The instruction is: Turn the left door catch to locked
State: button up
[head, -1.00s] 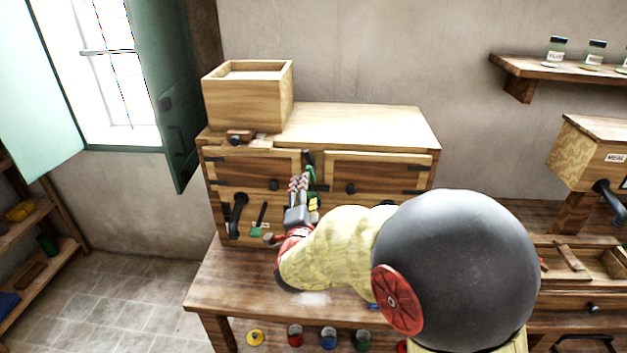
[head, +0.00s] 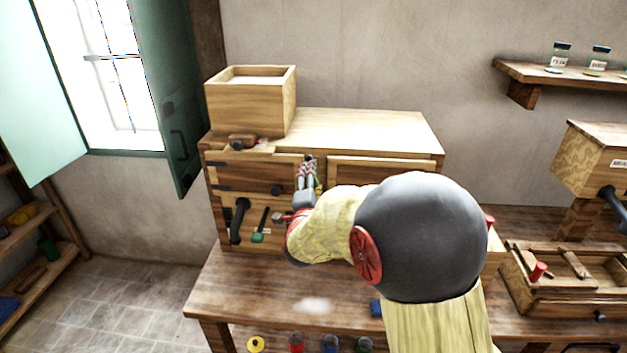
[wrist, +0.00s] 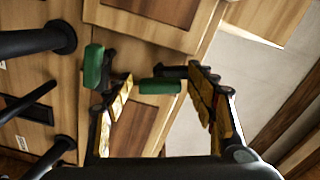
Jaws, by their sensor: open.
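The wooden cabinet (head: 370,125) stands on the bench, with a left door (head: 245,172) and a right door (head: 385,170) high on its front. My gripper (head: 309,160) is at the strip between the doors, its fingers open. In the wrist view, one green-handled catch (wrist: 160,86) with a black pivot lies between the spread fingers (wrist: 158,80), apparently ungripped. A second green handle (wrist: 97,67) on a black stem is just outside the left finger. I cannot tell which one belongs to the left door. Contact is unclear, and in the head view my gripper covers most of this area.
A black bar handle (head: 238,220) and a green-tipped lever (head: 258,237) sit low on the cabinet front. A black knob (head: 276,190) juts from the left door. An open wooden box (head: 250,105) stands on top. The bench front (head: 255,290) is mostly clear.

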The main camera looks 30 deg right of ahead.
jog(key=shift+c, duration=0.8)
jog(key=c, duration=1)
jog(key=n, duration=0.6)
jog(key=shift+n, duration=0.3)
jog(key=n+p, duration=0.1)
jog(key=n, duration=0.2)
jog(key=shift+n, duration=0.3)
jog(key=shift+n+p, duration=0.55)
jog(key=shift+n, duration=1.25)
jog(key=o, duration=1.2)
jog(key=shift+c, duration=0.2)
